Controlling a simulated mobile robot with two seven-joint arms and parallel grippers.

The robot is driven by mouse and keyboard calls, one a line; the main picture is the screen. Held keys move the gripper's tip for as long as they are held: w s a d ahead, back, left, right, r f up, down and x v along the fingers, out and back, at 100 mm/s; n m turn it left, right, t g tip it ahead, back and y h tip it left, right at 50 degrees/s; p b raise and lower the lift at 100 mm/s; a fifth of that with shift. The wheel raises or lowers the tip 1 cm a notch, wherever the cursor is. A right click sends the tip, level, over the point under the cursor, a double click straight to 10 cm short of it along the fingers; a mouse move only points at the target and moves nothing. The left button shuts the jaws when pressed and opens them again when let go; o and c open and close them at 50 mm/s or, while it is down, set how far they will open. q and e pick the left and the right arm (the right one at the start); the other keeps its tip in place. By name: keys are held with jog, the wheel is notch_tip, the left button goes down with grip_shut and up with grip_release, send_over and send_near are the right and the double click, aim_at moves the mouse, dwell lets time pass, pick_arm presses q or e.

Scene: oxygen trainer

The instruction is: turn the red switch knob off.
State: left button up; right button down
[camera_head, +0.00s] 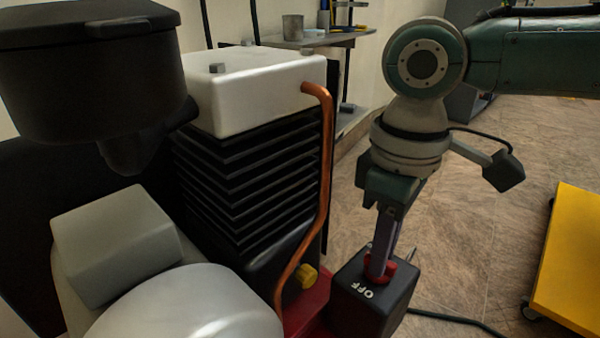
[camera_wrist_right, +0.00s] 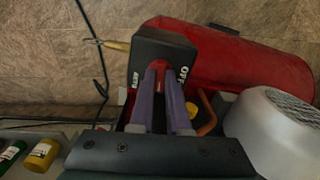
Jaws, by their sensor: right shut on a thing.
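The red switch knob (camera_head: 378,270) sits on top of a black switch box (camera_head: 370,296) with white "OFF" lettering. My right gripper (camera_head: 380,262) comes down from above, its fingers on both sides of the knob. In the right wrist view my right gripper (camera_wrist_right: 164,110) is shut on the red knob (camera_wrist_right: 165,90), at the black box (camera_wrist_right: 162,52); "OFF" shows at the box's right side and other lettering at its left. The fingers hide part of the knob. My left gripper is not in view.
The black finned compressor with a white top (camera_head: 262,90) and a copper pipe (camera_head: 328,150) stands left of the switch box. A yellow cart (camera_head: 575,262) is at the right. A cable lies on the floor. The red tank (camera_wrist_right: 235,60) shows in the right wrist view.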

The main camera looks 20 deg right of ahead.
jog(key=n+p, duration=0.1)
jog(key=p, duration=0.1)
jog(key=n+p, duration=0.1)
jog(key=p, duration=0.2)
jog(key=shift+r+n+p, duration=0.35)
jog(key=shift+n, duration=0.05)
jog(key=shift+f+n, duration=0.15)
jog(key=shift+n, duration=0.25)
jog(key=n+p, duration=0.1)
jog(key=n, duration=0.1)
jog(key=shift+f+n, duration=0.1)
jog(key=shift+n, duration=0.3)
jog(key=n+p, duration=0.1)
jog(key=n, duration=0.2)
jog(key=shift+n, duration=0.4)
jog(key=n, duration=0.4)
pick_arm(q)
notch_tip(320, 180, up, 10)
pick_arm(e)
jog(key=shift+a+n, duration=0.1)
jog(key=shift+n, duration=1)
